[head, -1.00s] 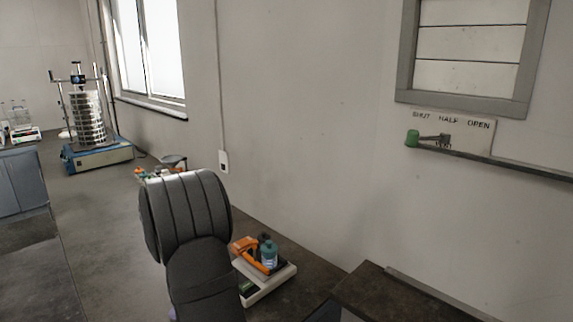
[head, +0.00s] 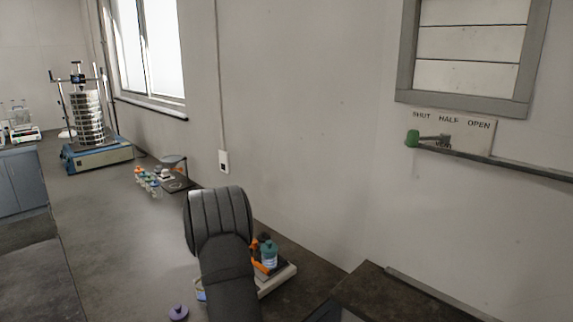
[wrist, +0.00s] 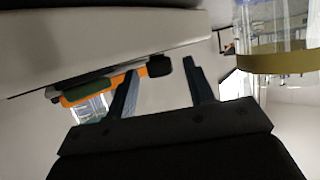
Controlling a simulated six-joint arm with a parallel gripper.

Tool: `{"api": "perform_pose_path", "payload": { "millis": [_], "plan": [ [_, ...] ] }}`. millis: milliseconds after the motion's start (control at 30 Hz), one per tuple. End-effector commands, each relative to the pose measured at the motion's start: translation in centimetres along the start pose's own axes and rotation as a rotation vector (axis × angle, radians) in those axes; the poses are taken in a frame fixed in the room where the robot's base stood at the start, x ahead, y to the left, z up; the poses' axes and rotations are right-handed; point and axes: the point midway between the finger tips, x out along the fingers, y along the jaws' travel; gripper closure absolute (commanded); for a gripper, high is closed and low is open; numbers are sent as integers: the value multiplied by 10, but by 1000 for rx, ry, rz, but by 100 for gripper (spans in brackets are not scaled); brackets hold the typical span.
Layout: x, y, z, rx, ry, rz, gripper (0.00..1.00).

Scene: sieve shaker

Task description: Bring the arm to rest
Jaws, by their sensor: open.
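My gripper (wrist: 160,82) shows in the wrist view with its two fingers spread apart and nothing held between them. In the head view the fingers are hidden, and only the dark links of my arm show at the lower middle. An orange and green object shows behind the left finger in the wrist view; I cannot tell whether anything touches it.
A sieve shaker (head: 88,118) stands at the back left. Small coloured-top bottles (head: 148,181) stand mid-bench, with a purple-topped item (head: 178,313) nearer. A white tray (head: 280,279) holds a teal bottle (head: 268,254) beside my arm. A green-knobbed vent lever (head: 412,138) is on the wall.

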Motion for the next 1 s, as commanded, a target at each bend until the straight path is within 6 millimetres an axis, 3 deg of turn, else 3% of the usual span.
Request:
{"api": "perform_pose_path", "payload": {
  "millis": [900, 1000],
  "plan": [
    [-175, 0, 0, -1, 1, -4, 52],
    [-174, -6, -1, 9, 4, 19, 52]
  ]
}}
